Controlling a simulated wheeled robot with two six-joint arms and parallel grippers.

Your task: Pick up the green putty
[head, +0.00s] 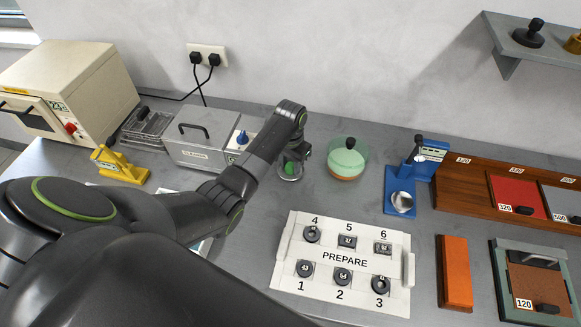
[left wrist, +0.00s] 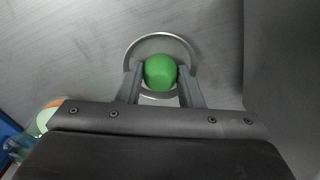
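The green putty (left wrist: 160,72) is a smooth round lump over a round metal dish (left wrist: 147,44) in the left wrist view. In the head view the putty (head: 290,169) shows low under my left gripper (head: 293,158), beside the glass jar. In the left wrist view the two fingers of my left gripper (left wrist: 160,75) stand on either side of the putty, very close to it or touching. I cannot tell whether they press on it or whether it is lifted off the dish. My right gripper is not in view.
A glass jar (head: 346,160) with a black knob stands just right of the gripper, and a blue stand (head: 400,188) beyond it. A grey cleaning bath (head: 200,138) is to the left. A white PREPARE tray (head: 345,275) lies in front.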

